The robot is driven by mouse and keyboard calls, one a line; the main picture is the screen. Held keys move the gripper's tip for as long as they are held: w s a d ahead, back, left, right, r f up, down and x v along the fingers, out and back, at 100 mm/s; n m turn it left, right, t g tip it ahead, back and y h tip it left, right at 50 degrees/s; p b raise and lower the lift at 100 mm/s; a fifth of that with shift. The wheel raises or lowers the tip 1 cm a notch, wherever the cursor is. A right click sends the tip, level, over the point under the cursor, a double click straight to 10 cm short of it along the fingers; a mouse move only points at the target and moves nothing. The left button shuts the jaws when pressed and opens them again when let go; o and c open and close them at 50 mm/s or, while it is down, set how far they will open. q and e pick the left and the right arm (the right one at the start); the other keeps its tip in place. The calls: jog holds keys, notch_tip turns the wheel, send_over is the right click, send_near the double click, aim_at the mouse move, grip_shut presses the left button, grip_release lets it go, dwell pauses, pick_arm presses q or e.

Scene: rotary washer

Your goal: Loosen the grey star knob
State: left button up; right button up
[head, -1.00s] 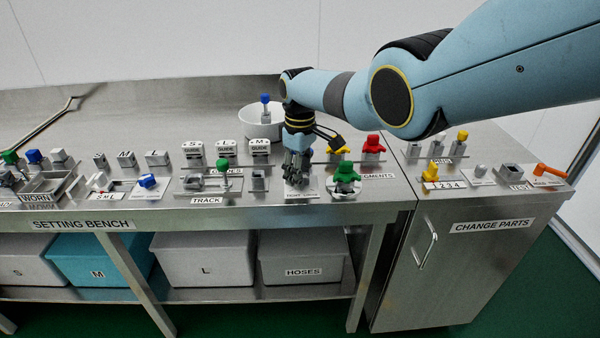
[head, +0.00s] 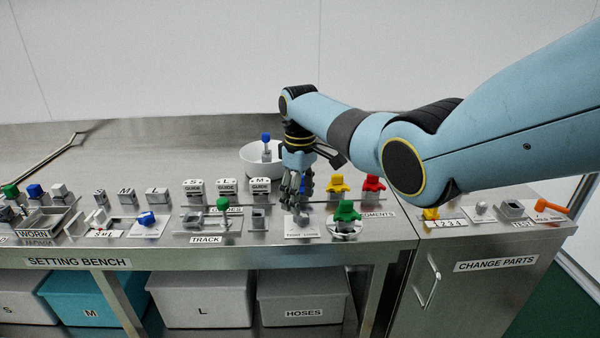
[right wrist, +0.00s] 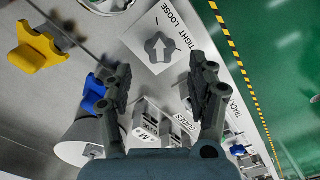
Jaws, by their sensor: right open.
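The grey star knob (right wrist: 158,48) sits on a white plate (right wrist: 133,37) lettered TIGHT and LOOSE in the right wrist view. Its white arrow points toward the top of that picture. In the head view the right gripper (head: 293,205) hangs just above the plate, apparently clear of the knob. My left gripper is out of view.
A green knob (head: 347,211) stands close to the right of the plate, with yellow (head: 338,184) and red (head: 373,184) parts behind. A white bowl (head: 255,168) with a blue-topped piece stands behind the gripper. Guide blocks (head: 261,188) and a green-topped track post (head: 223,204) stand left.

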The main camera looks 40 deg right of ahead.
notch_tip(320, 180, up, 7)
dwell(0.7)
